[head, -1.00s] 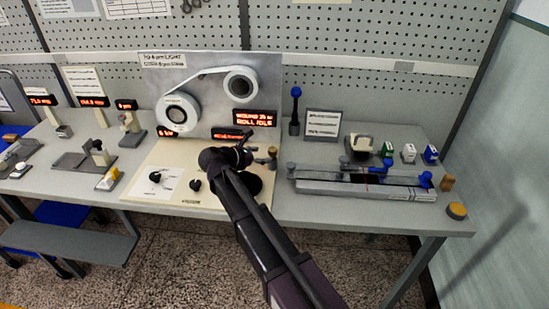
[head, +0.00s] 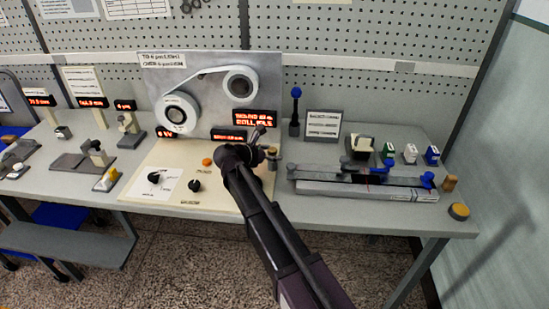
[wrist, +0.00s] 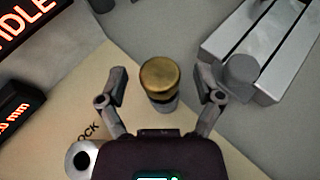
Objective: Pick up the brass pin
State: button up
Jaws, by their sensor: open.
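The brass pin (wrist: 160,80) has a round gold top on a grey lower part. It stands upright between the two fingers of my gripper (wrist: 158,74) in the wrist view, with a gap on each side. My gripper is open and the fingers do not appear to touch the pin. In the head view the pin (head: 271,153) shows small at the right edge of the cream panel. My gripper (head: 261,140) is just beside it, and my arm hides part of the area below.
The cream panel (head: 150,204) carries knobs and an orange button (head: 207,162). Behind it stands the winding board (head: 205,75) with two rolls. To the right lies a grey rail fixture (head: 345,188) with blue knobs. A blue-topped post (head: 295,110) stands behind.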

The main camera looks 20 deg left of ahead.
dwell(0.5)
grip_shut()
